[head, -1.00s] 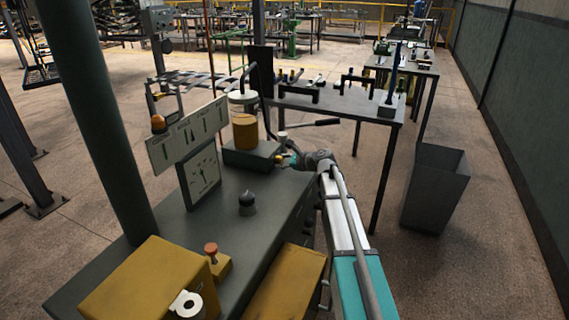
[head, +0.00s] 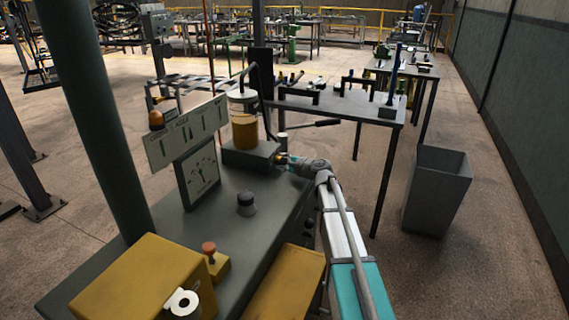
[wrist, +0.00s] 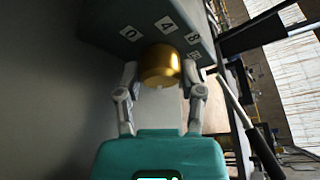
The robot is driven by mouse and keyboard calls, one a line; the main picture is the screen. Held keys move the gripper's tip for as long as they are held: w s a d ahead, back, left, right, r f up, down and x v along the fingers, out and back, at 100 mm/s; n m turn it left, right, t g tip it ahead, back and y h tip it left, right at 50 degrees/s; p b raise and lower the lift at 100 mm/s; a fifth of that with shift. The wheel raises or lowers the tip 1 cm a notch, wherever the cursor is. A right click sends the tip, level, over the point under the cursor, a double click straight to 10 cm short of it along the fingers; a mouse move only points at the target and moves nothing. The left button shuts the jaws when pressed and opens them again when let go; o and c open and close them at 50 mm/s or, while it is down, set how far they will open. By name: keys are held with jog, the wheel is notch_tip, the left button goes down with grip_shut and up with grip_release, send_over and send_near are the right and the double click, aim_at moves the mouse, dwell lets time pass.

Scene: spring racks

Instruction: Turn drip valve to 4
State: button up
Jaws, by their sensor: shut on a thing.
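The drip valve is a brass knob (wrist: 160,65) on a dark box, with white labels 0 (wrist: 131,32), 4 (wrist: 166,24) and 8 (wrist: 193,38) around it in the wrist view. I see no pointer mark on the knob, so its setting cannot be told. My gripper (wrist: 160,82) is shut on the knob, one finger on each side. In the head view my gripper (head: 282,160) is at the right end of the dark box (head: 250,156), under the oil jar (head: 243,120), and largely hides the knob.
A dial gauge (head: 201,177) and a label board (head: 187,133) stand left of the box. A black knob (head: 246,203), an orange-topped button (head: 209,248) and a yellow box (head: 140,280) are nearer. A grey bin (head: 437,190) stands on the floor at right.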

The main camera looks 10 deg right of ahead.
jog(key=shift+a, duration=0.25)
jog(key=o, duration=1.1)
jog(key=shift+c, duration=0.2)
jog(key=shift+o, duration=0.5)
jog(key=shift+d, duration=0.1)
jog(key=shift+d, duration=0.1)
